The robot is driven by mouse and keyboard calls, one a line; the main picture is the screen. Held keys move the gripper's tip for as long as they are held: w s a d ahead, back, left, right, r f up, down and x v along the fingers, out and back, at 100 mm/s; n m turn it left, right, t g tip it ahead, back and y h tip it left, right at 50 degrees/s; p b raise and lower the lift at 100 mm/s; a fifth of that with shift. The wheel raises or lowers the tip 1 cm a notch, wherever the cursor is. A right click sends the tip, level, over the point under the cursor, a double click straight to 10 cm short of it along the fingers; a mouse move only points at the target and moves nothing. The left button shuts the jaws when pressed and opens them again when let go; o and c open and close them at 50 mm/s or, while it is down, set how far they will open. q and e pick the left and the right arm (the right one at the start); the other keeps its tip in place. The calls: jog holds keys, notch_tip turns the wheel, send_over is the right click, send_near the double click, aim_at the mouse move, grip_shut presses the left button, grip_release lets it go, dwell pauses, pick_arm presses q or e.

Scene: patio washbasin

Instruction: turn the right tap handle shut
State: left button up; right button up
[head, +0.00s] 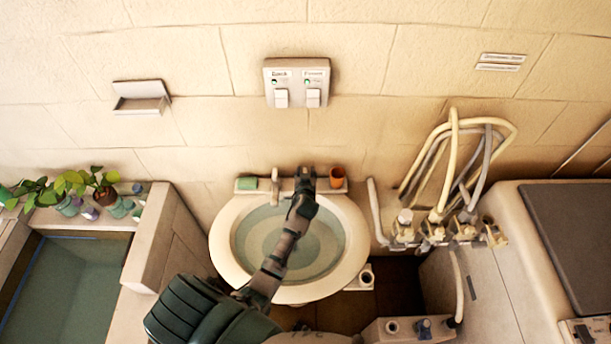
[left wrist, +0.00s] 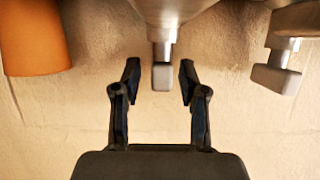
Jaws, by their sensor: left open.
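The washbasin (head: 224,250) stands against the wall and holds water. My left gripper (head: 305,178) reaches over it to the tap at the back rim and hides part of the tap in the head view. In the left wrist view my left gripper (left wrist: 160,80) is open. A grey metal tap handle (left wrist: 162,76), the one nearer the orange cup (left wrist: 33,38), shows between its fingertips, with a gap on each side. A second handle (left wrist: 277,78) hangs at the right of that view. My right gripper is not in view.
The orange cup (head: 337,177) stands on the rim right of my gripper, with green soap (head: 247,183) to the left. A switch box (head: 297,83) is on the wall above. Hoses and valves (head: 435,228) are at right; plants (head: 75,185) at left.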

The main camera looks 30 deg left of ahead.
pick_arm(q)
jog(key=v, duration=1.2)
jog(key=shift+f, duration=0.15)
jog(key=shift+a, duration=0.1)
